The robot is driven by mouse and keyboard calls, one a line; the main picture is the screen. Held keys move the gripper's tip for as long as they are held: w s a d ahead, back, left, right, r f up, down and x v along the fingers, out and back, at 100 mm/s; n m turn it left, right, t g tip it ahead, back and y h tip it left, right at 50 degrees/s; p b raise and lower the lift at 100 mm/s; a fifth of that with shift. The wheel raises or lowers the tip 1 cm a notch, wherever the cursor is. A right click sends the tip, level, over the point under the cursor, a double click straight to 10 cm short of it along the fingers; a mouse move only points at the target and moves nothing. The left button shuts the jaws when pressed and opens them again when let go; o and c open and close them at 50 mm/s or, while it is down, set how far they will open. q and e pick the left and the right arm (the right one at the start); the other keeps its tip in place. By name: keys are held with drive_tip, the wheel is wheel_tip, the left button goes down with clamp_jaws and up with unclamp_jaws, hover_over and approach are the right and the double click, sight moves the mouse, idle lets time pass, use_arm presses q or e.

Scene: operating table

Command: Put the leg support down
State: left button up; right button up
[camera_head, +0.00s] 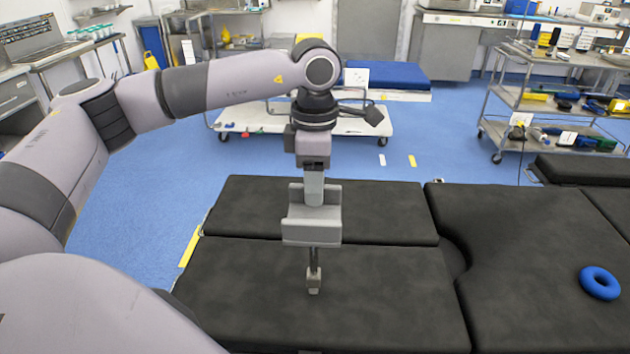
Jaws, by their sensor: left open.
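The leg support (312,232) is a light grey, trough-shaped piece with a thin metal stem and small clamp below it. It is upright over the left part of the black operating table (390,300). I cannot tell whether the stem's foot touches the pad. My left gripper (313,188) points straight down right at the top of the leg support, with its fingers at the trough. It is open, but the picture does not show clearly whether the fingers still touch the support. My right gripper is out of view.
A blue ring cushion (600,283) lies on the table's right section. A cart with a blue pad (388,76) stands behind the table. A steel shelf trolley (560,100) with tools is at the back right. The pads around the support are clear.

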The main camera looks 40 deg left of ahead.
use_arm(q)
wheel_tip(320, 180, up, 12)
drive_tip(key=shift+b, duration=0.3)
drive_tip(key=shift+f, duration=0.1)
idle(0.4)
